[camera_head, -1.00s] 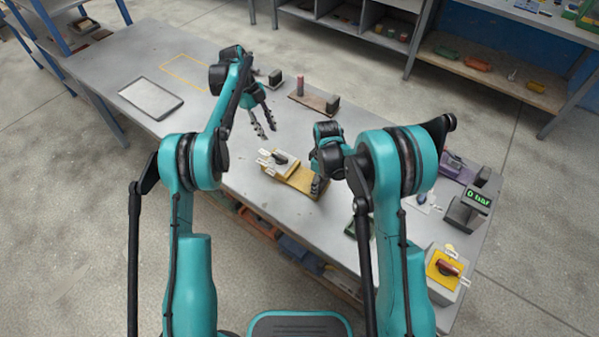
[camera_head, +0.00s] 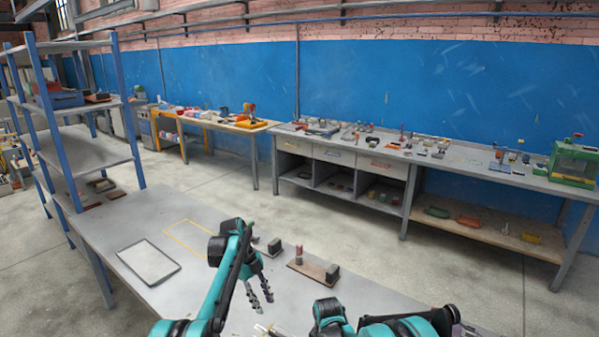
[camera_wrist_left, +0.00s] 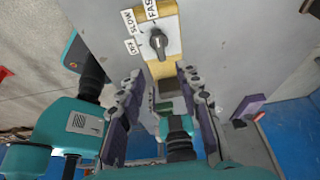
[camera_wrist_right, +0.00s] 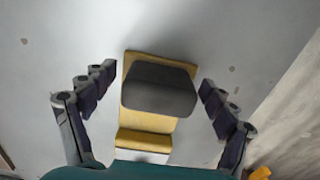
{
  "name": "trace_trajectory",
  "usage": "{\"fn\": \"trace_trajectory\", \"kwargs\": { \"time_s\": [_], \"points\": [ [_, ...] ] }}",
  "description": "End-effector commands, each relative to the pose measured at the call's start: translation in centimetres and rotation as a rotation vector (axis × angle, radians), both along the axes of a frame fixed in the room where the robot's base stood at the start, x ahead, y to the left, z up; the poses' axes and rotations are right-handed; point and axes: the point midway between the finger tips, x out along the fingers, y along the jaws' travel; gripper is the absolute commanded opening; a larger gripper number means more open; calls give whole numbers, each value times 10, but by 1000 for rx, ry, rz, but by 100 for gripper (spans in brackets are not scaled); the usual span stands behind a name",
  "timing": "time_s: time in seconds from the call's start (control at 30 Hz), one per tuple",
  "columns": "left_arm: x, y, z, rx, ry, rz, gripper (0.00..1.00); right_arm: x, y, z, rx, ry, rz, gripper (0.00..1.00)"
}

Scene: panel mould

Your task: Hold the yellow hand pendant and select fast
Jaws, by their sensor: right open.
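The yellow hand pendant (camera_wrist_left: 172,69) lies on the grey table, with a dark selector knob (camera_wrist_left: 158,43) and white OFF, SLOW and FAST labels. I cannot tell which label the knob points to. My left gripper (camera_head: 261,301) is open and empty; in the left wrist view its fingers (camera_wrist_left: 160,82) are spread, with the knob beyond them. In the right wrist view the pendant (camera_wrist_right: 145,141) carries a dark grey block (camera_wrist_right: 160,90). My right gripper (camera_wrist_right: 158,76) is open, one finger each side of this block, with gaps. The head view hides its fingers and most of the pendant.
On the table are a light tray (camera_head: 148,262), a yellow outlined rectangle (camera_head: 184,236) and a brown board (camera_head: 309,270) with a red post and dark block. A blue-posted shelf (camera_head: 68,150) stands at left; a long bench (camera_head: 460,162) stands along the blue wall.

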Motion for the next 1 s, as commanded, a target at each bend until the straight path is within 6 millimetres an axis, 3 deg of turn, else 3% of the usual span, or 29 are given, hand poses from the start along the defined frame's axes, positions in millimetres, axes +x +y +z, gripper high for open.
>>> {"fn": "trace_trajectory", "kwargs": {
  "time_s": [0.17, 0.6, 0.8, 0.9, 1.0],
  "points": [
    [0, 0, 0, 0, 0, 0, 34, 0, 0, 9, 0, 0, 0, 86],
    [0, 0, 0, 0, 0, 0, 34, 0, 0, 96, 0, 0, 0, 86],
    [0, 0, 1, 1, 0, 4, 34, 0, 0, 118, 0, -1, -2, 86],
    [-4, 1, 10, 16, -1, 44, 34, -4, -3, 127, 3, -12, -21, 86],
    [-13, 3, 31, 50, -9, 152, 34, -13, -10, 143, 9, -42, -69, 86]
  ]
}}
